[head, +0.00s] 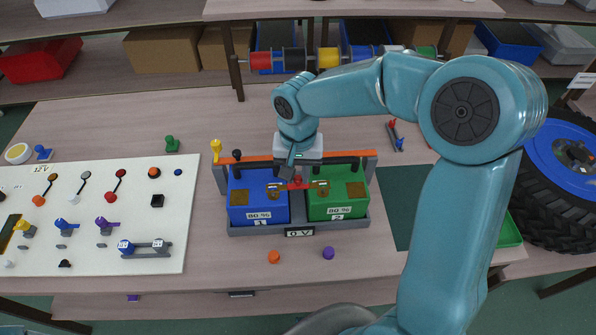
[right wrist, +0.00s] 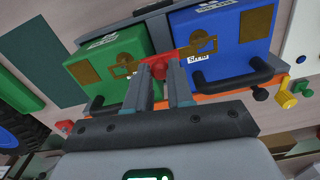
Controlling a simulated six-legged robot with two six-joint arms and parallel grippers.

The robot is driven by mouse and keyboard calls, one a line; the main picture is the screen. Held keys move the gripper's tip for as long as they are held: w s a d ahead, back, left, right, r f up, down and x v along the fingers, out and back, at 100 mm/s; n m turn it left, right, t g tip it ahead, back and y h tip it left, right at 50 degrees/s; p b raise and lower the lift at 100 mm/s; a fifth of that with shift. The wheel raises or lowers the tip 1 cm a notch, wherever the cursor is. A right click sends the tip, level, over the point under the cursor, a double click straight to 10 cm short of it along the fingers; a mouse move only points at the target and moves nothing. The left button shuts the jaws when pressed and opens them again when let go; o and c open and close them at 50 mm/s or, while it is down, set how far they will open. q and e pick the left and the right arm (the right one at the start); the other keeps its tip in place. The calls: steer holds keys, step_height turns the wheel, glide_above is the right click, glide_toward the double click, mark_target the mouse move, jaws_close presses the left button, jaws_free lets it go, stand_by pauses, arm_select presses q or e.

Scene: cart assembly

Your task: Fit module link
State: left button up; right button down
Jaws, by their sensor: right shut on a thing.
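The module link, a red strip with a red knob and brass ends (head: 297,186), spans the gap between the blue module (head: 240,212) and the green module (head: 328,211). My right gripper (head: 292,174) points down over the gap. In the right wrist view its two fingers (right wrist: 162,85) are shut on the link's red knob (right wrist: 159,67). The link's brass ends lie over the brass pads of both modules. I cannot tell whether they touch. Both modules sit in a grey tray (head: 272,232) marked 0 V. My left gripper is out of view.
An orange bar (head: 345,154) runs behind the modules, beside their black handles. A white panel (head: 100,185) with switches and plugs lies left. An orange knob (head: 274,257) and a purple knob (head: 328,253) stand in front. A dark green mat (head: 400,200) lies right.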

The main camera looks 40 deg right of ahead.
mark_target(298, 178)
steer(key=shift+f, duration=0.25)
steer(key=shift+f+b, duration=0.65)
steer(key=shift+b, duration=0.2)
steer(key=shift+f, duration=0.25)
steer(key=shift+f+b, duration=0.5)
steer(key=shift+b, duration=0.15)
steer(key=c, duration=0.9)
jaws_free()
steer(key=shift+r, duration=0.1)
